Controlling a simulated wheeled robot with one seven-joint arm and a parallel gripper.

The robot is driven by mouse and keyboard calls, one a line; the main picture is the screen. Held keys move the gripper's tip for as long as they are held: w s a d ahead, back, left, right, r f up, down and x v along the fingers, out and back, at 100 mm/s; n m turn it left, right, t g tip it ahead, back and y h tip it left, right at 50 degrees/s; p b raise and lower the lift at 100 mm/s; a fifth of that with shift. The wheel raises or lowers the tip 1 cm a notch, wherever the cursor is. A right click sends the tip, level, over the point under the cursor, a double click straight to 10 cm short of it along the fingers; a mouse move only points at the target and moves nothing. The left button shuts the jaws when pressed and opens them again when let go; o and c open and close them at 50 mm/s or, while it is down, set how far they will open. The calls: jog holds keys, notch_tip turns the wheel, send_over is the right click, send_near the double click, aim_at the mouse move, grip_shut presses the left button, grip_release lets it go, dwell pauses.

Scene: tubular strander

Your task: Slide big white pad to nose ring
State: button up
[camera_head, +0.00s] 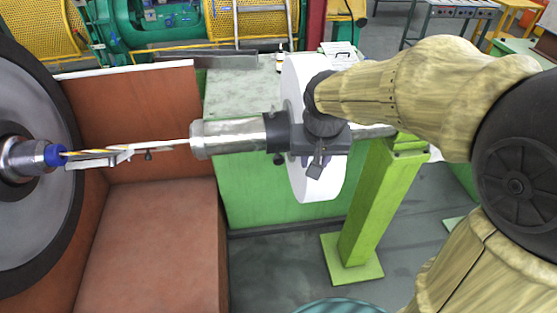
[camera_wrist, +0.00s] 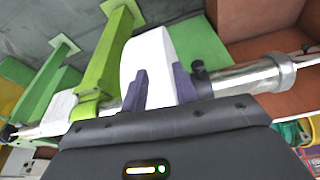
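The big white pad (camera_head: 322,182) is a thick white disc, mounted upright around a horizontal metal shaft. It also shows in the wrist view (camera_wrist: 152,55). My gripper (camera_head: 318,150) is at the pad's near side, at about shaft height. In the wrist view my gripper's two dark fingers (camera_wrist: 160,90) stand apart, with white pad surface showing between them; I cannot tell whether they touch it. A dark collar with knobs (camera_head: 277,132) sits on the shaft just left of the pad. Left of that is a bright metal cylinder (camera_head: 225,138). I cannot tell which part is the nose ring.
A green post (camera_head: 368,205) supports the shaft at the right. A blue ring (camera_head: 54,155) on the large dark wheel (camera_head: 45,215) is at the far left, with thin strands running to the cylinder. Orange-brown panels (camera_head: 150,220) stand between. A bottle (camera_head: 280,60) stands behind the pad.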

jog(key=s+d+f, duration=0.8)
jog(key=d+f, duration=0.2)
jog(key=shift+s+f+m+g, duration=0.15)
jog(key=shift+s+m+g, duration=0.15)
jog(key=shift+g, duration=0.1)
jog(key=shift+o, duration=0.8)
